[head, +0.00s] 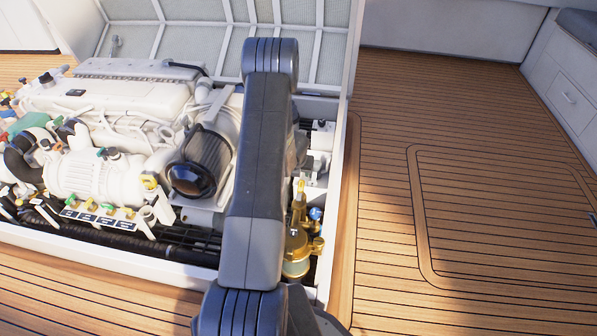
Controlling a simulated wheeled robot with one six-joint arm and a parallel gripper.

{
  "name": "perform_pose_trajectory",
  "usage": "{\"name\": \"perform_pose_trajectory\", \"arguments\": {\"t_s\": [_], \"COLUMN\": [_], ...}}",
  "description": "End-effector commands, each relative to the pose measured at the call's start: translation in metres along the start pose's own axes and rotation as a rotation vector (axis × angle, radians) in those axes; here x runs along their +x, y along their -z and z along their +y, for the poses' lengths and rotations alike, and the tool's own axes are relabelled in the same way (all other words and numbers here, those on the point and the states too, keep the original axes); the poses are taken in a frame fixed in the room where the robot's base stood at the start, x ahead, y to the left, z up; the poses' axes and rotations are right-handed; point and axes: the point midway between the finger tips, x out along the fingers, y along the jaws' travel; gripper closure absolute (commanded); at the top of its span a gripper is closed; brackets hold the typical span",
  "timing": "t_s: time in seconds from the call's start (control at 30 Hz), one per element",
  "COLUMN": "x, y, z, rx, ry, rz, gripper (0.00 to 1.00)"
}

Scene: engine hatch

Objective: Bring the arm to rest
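My own arm stands in the middle of the head view, a thick dark grey link running from the bottom edge up to a rounded joint near the open hatch lid (335,12). My gripper is not in view, so its state and anything in it cannot be seen. The arm hides part of the engine bay's right side. The white engine (110,95) sits in the open hatch to the left of the arm.
A brass strainer (297,245) with a blue knob stands close right of my arm. Several coloured valve handles (90,205) line the engine's front. The teak deck (385,200) at right is clear, up to a white cabinet (570,95).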

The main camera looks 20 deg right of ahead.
Motion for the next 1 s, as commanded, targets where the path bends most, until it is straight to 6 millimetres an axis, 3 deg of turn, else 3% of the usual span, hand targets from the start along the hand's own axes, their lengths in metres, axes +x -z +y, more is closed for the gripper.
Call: {"name": "perform_pose_trajectory", "arguments": {"t_s": [0.43, 1.0], "x": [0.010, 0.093], "y": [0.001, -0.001], "z": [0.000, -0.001], "rx": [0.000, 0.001], "ry": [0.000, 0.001], "rz": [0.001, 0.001], "gripper": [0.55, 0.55]}}
